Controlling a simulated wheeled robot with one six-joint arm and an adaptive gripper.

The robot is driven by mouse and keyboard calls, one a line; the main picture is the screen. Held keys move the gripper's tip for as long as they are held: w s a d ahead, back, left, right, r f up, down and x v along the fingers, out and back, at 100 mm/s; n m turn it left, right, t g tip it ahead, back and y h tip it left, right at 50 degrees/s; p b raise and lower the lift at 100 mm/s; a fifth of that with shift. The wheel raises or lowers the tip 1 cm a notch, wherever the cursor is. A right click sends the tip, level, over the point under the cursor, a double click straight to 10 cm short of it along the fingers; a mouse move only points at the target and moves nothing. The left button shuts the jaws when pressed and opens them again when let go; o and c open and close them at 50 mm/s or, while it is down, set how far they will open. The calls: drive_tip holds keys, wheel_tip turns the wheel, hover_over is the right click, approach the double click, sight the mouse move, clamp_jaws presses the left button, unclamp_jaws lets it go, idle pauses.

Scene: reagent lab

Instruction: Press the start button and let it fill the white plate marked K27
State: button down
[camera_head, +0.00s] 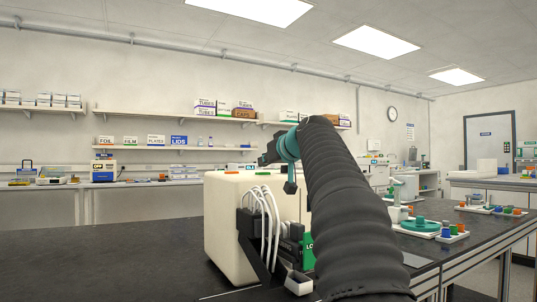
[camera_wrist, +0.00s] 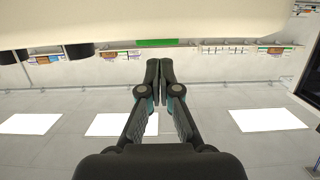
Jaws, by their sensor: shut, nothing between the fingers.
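The cream dispensing machine (camera_head: 228,225) stands on the dark bench in the head view, with white tubes (camera_head: 262,215) at its front and a green panel (camera_head: 308,251) partly behind my arm. A cream surface (camera_wrist: 110,22), probably this machine, fills the top of the upside-down wrist view. My gripper (camera_wrist: 159,62) is shut and empty, its fingertips together just short of that surface in the picture; I cannot tell whether they touch anything. In the head view my arm hides part of the machine, and the fingertips are not clear. I cannot make out the start button or the plate marked K27.
The dark bench top (camera_head: 110,245) is clear to the left of the machine. On the right stand a green round tray (camera_head: 420,226) and a rack with coloured caps (camera_head: 453,234). Wall shelves (camera_head: 170,147) with boxes are far behind.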

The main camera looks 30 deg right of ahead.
sight(265, 174)
drive_tip(key=shift+f, duration=0.65)
drive_tip(key=shift+f, duration=0.1)
drive_tip(key=shift+f+b, duration=0.95)
drive_tip(key=shift+f, duration=0.1)
drive_tip(key=r+p, duration=0.2)
drive_tip(key=r, duration=0.1)
drive_tip(key=r+p, duration=0.1)
drive_tip(key=r, duration=0.1)
drive_tip(key=shift+s+r, duration=0.25)
drive_tip(key=shift+s, duration=0.1)
drive_tip(key=b+v, duration=0.1)
drive_tip(key=v, duration=0.8)
drive_tip(key=shift+s+b, duration=0.3)
drive_tip(key=shift+s, duration=0.1)
